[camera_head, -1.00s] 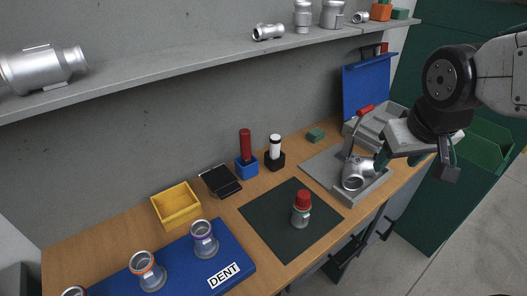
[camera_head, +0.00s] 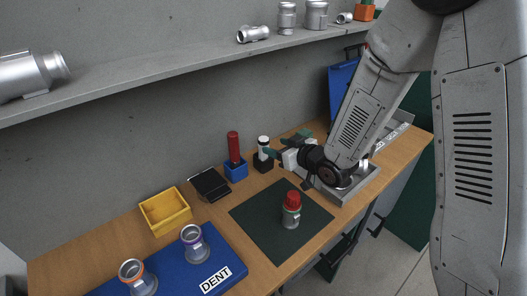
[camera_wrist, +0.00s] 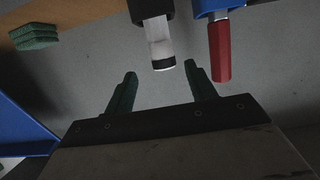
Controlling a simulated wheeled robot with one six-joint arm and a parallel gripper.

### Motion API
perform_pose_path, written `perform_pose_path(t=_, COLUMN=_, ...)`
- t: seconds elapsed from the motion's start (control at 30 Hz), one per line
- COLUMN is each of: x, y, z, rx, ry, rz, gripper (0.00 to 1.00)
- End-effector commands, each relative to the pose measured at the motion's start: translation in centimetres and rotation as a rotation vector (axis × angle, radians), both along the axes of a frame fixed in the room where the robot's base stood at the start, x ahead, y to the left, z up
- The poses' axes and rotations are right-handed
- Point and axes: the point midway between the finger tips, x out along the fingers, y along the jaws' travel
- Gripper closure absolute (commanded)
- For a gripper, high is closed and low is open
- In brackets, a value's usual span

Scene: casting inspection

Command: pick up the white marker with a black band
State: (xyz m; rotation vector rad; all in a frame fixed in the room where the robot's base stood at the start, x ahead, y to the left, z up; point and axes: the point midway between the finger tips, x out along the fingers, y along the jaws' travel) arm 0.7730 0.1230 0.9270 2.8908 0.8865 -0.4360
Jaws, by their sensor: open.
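The white marker (camera_head: 263,143) with a black band near its end stands upright in a black holder (camera_head: 263,163) at the back of the bench. My gripper (camera_head: 277,147) is just right of it, with its dark green fingers pointing toward it. In the wrist view, which looks upside down, the marker (camera_wrist: 158,38) hangs from its holder (camera_wrist: 150,9). Its banded end lies between the open, empty fingertips (camera_wrist: 160,70). The fingers do not visibly touch it; the depth gap is unclear.
A red marker (camera_head: 233,147) in a blue holder (camera_head: 236,172) stands close on the left. A green block (camera_wrist: 35,36) lies on the other side. A red-topped casting (camera_head: 291,211) stands on the dark mat (camera_head: 255,225). A shelf (camera_head: 190,65) runs above.

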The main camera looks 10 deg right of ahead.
Motion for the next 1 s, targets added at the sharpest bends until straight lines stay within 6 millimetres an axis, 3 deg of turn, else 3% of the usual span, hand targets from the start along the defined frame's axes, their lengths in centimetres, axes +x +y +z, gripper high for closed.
perform_pose_path(t=0.5, x=4.9, y=4.0, z=-1.7, rx=0.0, ry=0.0, rz=-0.001, gripper=0.45)
perform_pose_path(t=0.77, x=5.2, y=4.1, z=-1.7, rx=0.0, ry=0.0, rz=-0.002, gripper=0.45)
perform_pose_path(t=0.97, x=5.2, y=4.1, z=-1.7, rx=-0.001, ry=0.0, rz=-0.002, gripper=0.93)
perform_pose_path(t=1.0, x=5.2, y=4.1, z=-1.7, rx=-0.001, ry=0.0, rz=-0.002, gripper=0.93)
